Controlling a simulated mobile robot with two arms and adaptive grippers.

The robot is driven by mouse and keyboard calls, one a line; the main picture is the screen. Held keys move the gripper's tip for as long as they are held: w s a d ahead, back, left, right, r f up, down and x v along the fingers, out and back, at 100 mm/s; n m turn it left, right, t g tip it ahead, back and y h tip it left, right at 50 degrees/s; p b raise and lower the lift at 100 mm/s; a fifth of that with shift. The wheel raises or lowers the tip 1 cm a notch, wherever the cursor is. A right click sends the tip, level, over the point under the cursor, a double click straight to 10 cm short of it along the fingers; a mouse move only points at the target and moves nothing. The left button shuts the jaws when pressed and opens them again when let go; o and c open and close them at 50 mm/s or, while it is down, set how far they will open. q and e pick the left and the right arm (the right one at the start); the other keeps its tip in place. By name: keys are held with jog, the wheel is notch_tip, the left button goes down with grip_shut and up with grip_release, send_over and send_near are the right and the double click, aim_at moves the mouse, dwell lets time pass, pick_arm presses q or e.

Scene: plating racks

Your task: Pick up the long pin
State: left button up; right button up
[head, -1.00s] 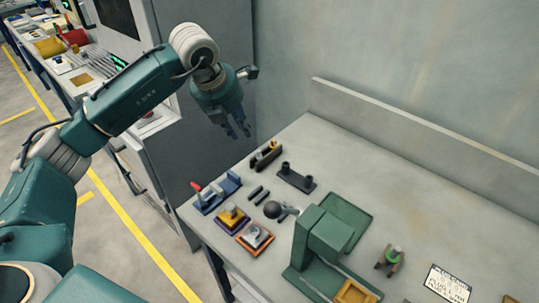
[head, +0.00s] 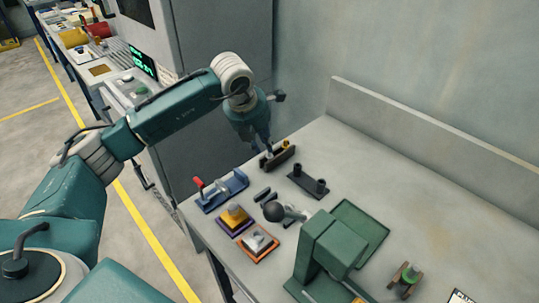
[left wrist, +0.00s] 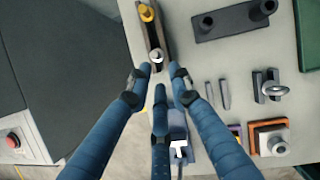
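A dark narrow holder (head: 279,159) stands on the bench, with a silver-topped pin and a brass-topped pin (head: 288,145) upright in it. In the left wrist view the silver-topped pin (left wrist: 157,57) is nearer my fingers, and the brass-topped pin (left wrist: 147,12) is at the top edge. I cannot tell which one is the long pin; their lower parts are hidden. My left gripper (head: 264,147) is over the near end of the holder. In the left wrist view its three blue fingers (left wrist: 158,80) are spread and empty, just short of the silver top. My right gripper is out of view.
A black two-post base (head: 308,183) lies right of the holder. Two small dark bars, a blue red-handled fixture (head: 222,190) and purple and orange square blocks (head: 260,243) sit nearer. A green press (head: 326,247) stands at the front. The bench's back right is clear.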

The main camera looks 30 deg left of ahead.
aim_at(268, 157)
pick_arm(q)
jog(key=w+f+p, duration=0.1)
jog(key=f, duration=0.1)
jog(key=w+f+p, duration=0.1)
jog(key=w+f, duration=0.1)
jog(key=shift+w+f, duration=0.2)
jog(key=shift+f, duration=0.2)
jog(key=shift+c, duration=0.6)
grip_shut()
